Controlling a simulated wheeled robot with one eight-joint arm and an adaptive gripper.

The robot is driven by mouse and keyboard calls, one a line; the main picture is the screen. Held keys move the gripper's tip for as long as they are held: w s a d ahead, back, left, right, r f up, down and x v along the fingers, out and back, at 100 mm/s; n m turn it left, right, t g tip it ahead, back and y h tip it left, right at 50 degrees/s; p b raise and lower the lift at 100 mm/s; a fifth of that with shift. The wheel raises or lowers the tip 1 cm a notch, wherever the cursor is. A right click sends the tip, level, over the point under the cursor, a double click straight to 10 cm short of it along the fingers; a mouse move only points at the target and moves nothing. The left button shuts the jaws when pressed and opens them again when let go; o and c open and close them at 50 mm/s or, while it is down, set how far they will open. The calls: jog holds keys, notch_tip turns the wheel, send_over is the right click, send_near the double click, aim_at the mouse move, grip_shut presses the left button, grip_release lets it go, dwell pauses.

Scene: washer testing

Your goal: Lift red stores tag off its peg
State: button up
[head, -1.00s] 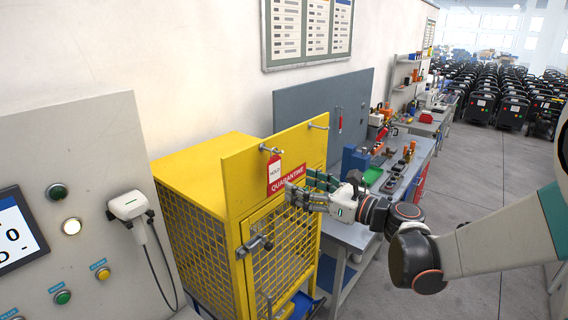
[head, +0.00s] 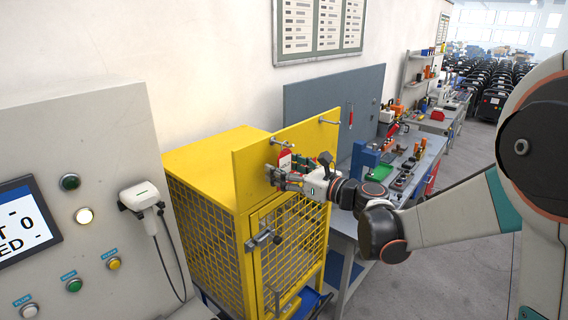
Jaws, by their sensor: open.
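A red-and-white tag (head: 285,158) hangs from the left peg (head: 279,141) on the yellow board (head: 256,155) above the cage. My gripper (head: 271,176) is open at the tag's lower part, with its fingers in front of the board. The gripper hides the tag's lower end, and I cannot tell whether the fingers touch it. A second, narrow red tag (head: 351,117) hangs on the grey panel (head: 372,90) behind. I cannot read either tag now.
The yellow mesh cage (head: 212,245) has a latch (head: 263,239) on its door. A bare peg (head: 329,121) sticks out at the board's right. A control panel (head: 70,140) with a scanner (head: 139,195) stands at left. A cluttered workbench (head: 400,170) lies behind my arm.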

jog(key=c, duration=1)
jog(key=shift+r, duration=0.5)
jog(key=shift+d, duration=0.15)
jog(key=shift+v, duration=3.95)
jog(key=shift+s+r, duration=0.1)
jog(key=shift+r, duration=0.1)
